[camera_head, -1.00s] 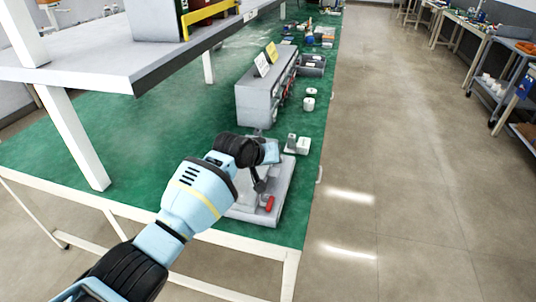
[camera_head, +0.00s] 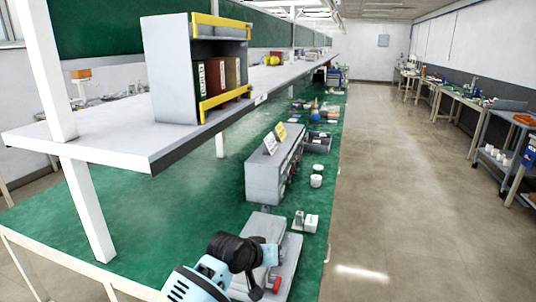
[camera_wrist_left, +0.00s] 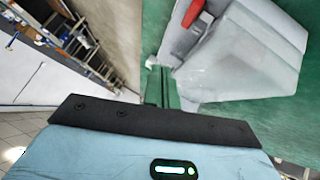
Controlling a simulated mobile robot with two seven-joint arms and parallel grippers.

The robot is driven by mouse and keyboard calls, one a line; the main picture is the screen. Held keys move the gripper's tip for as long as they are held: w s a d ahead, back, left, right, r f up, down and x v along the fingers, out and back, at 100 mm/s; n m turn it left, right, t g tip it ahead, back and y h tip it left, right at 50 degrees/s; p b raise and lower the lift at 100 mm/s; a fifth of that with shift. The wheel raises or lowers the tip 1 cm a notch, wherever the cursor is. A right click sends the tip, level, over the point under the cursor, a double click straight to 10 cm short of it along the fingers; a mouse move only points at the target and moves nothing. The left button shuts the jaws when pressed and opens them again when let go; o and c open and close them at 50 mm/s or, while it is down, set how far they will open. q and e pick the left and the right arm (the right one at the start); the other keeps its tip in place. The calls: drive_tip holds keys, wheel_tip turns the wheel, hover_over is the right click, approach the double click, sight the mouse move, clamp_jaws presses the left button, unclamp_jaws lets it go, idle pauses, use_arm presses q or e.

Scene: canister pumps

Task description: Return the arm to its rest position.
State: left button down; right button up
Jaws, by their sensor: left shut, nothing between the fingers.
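My left arm comes in at the bottom of the head view, and its left gripper (camera_head: 256,287) hangs over the near end of the green bench (camera_head: 200,205). In the left wrist view the fingers (camera_wrist_left: 158,85) are together with nothing between them. A grey flat-based device (camera_head: 290,252) with a red part (camera_head: 275,284) lies beside and below the gripper, partly hidden by the arm. The device (camera_wrist_left: 245,60) also fills the upper right of the wrist view, its red part (camera_wrist_left: 192,12) at the top. My right gripper is not in view.
White blocks (camera_head: 310,222) sit beyond the device. A grey box with signs (camera_head: 268,175) stands further along. Above the bench is a white shelf (camera_head: 120,130) on posts, holding a binder rack (camera_head: 170,75). The floor (camera_head: 410,200) to the right is clear.

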use_arm(q)
drive_tip(key=s+a+f+g+y, duration=0.1)
drive_tip(key=s+a+f, duration=0.35)
drive_tip(key=s, duration=0.35)
drive_tip(key=s+a+f+g, duration=0.1)
drive_tip(key=s+a+f, duration=0.35)
drive_tip(key=s, duration=0.25)
drive_tip(key=s+a+f+y, duration=0.1)
drive_tip(key=s+a+f, duration=0.2)
drive_tip(key=s+f, duration=0.4)
drive_tip(key=s+a+r+g+y, duration=0.15)
drive_tip(key=s+a, duration=0.45)
drive_tip(key=s, duration=0.6)
drive_tip(key=s+a+r+g+y, duration=0.1)
drive_tip(key=s+a+g+y, duration=0.1)
drive_tip(key=s+a, duration=0.7)
drive_tip(key=w+d+f+t+h, duration=0.1)
drive_tip(key=w+d+f+t, duration=0.3)
drive_tip(key=f+t, duration=0.4)
wheel_tip(320, 180, down, 2)
drive_tip(key=shift+w+d+f, duration=0.1)
drive_tip(key=shift+w+d, duration=0.1)
drive_tip(key=shift+d, duration=0.35)
drive_tip(key=shift+h, duration=0.25)
